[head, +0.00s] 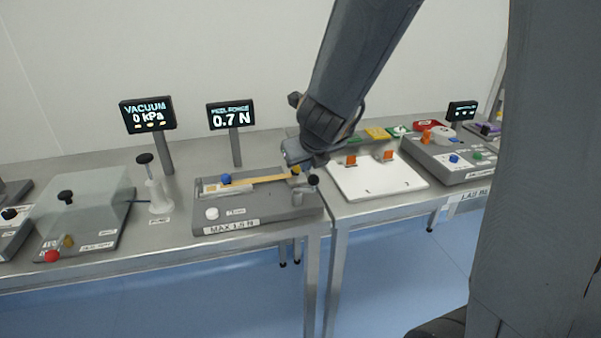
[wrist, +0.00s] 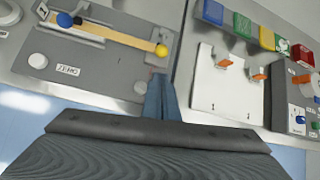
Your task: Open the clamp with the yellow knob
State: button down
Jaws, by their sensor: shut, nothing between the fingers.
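The yellow knob (wrist: 161,50) of the clamp sits at the right end of a tan strip (wrist: 120,37) on a grey peel-force device (wrist: 100,78). In the head view the yellow knob (head: 296,169) is a small patch, partly hidden by my gripper. A blue knob (head: 226,178) is at the strip's other end. My gripper (wrist: 163,92) is shut and empty, with its fingertips just beside the yellow knob in the wrist view. I cannot tell whether they touch. In the head view my gripper (head: 298,158) is over the device's right end.
A display (head: 231,116) reads 0.7 N, and a label says MAX 1.5 N. A white board (head: 375,181) with orange clips lies to the right. A white pump (head: 158,190) stands to the left.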

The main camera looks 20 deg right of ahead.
jog(key=shift+f, duration=0.1)
jog(key=b+x, duration=0.3)
jog(key=x, duration=0.7)
jog(key=shift+a+r, duration=0.15)
jog(key=shift+r, duration=0.05)
dwell(0.4)
